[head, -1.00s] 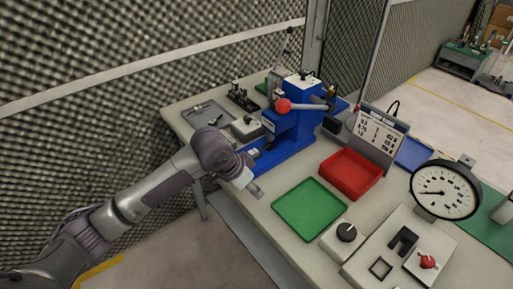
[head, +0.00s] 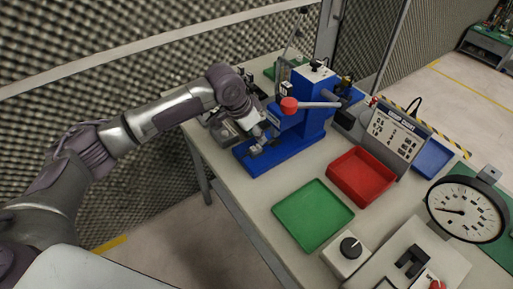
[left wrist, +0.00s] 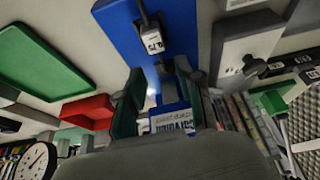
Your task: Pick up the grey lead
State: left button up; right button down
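A slim grey piece with a white printed tag (left wrist: 150,36) lies over the blue base plate (left wrist: 130,15) in the left wrist view. It looks like the grey lead, but I cannot be sure. My left gripper (left wrist: 160,82) shows its two dark fingers apart, close to the tagged piece, with nothing clearly held between them. In the head view my left gripper (head: 262,143) is over the front of the blue press (head: 300,125), and it largely hides what lies beneath. My right gripper is not in view.
The press's red-knobbed lever (head: 290,104) sticks out beside my left gripper. A green tray (head: 312,214), a red bin (head: 362,175) and a dial gauge (head: 467,209) stand to the right. A grey block with a dark knob (left wrist: 250,65) is near the fingers.

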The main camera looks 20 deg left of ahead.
aim_at(265, 144)
pick_arm(q)
jog(key=shift+w+d+f, duration=0.1)
jog(key=shift+w+f, duration=0.1)
jog(key=shift+f, duration=0.2)
jog(key=shift+w+d+f+p, duration=0.2)
jog(key=shift+d+f+p, duration=0.1)
jog(key=shift+f, duration=0.15)
jog(key=x, duration=0.3)
jog(key=shift+w+d+f+p, duration=0.2)
jog(key=shift+w+p, duration=0.05)
jog(key=shift+p, duration=0.15)
jog(key=shift+w+f, duration=0.1)
jog(key=shift+f, duration=0.1)
jog(key=shift+c, duration=0.5)
jog(key=c, duration=0.5)
grip_shut()
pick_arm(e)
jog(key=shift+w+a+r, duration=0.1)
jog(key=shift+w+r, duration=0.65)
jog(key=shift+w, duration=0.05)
